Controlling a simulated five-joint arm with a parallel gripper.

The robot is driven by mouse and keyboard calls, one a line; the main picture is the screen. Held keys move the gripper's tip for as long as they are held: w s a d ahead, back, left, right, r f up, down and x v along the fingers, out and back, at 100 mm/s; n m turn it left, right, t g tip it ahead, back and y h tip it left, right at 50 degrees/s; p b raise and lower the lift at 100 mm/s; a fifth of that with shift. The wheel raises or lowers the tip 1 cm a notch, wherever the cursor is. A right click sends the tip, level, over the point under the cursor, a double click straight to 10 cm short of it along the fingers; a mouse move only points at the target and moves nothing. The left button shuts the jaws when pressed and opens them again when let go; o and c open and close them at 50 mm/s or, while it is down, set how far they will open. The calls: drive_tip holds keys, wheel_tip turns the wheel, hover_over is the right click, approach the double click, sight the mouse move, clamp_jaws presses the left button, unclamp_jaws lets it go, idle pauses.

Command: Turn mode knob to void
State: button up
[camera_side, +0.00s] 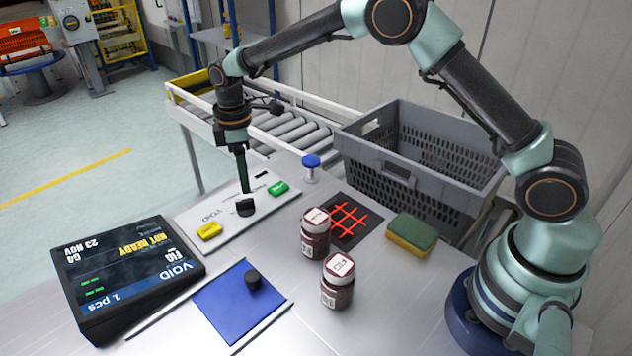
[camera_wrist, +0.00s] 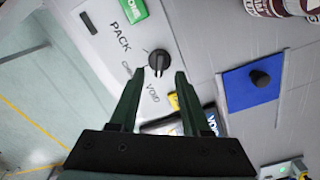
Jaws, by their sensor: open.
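The black mode knob (camera_side: 245,207) sits on a pale panel (camera_side: 222,233) marked PACK and VOID, between a green button (camera_side: 278,188) and a yellow button (camera_side: 209,231). In the wrist view the knob (camera_wrist: 158,60) lies just past the fingertips, roughly centred between them. The VOID label (camera_wrist: 152,92) shows between the fingers. I cannot tell for sure which label the knob points at. My gripper (camera_side: 243,190) points down just above the knob, and its fingers (camera_wrist: 160,72) are open with nothing held.
A tilted display (camera_side: 125,270) reads VOID and NOT READY. A blue mat (camera_side: 225,305) carries a black knob-like piece (camera_side: 253,279). Two labelled jars (camera_side: 315,240), a sponge (camera_side: 412,234) and a blue-capped item (camera_side: 311,168) stand nearby. A grey crate (camera_side: 365,163) and roller conveyor (camera_side: 290,130) lie behind.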

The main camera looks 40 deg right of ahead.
sight(248, 199)
wheel_tip(248, 199, up, 6)
drive_tip(key=shift+r, duration=0.25)
drive_tip(key=shift+r, duration=0.1)
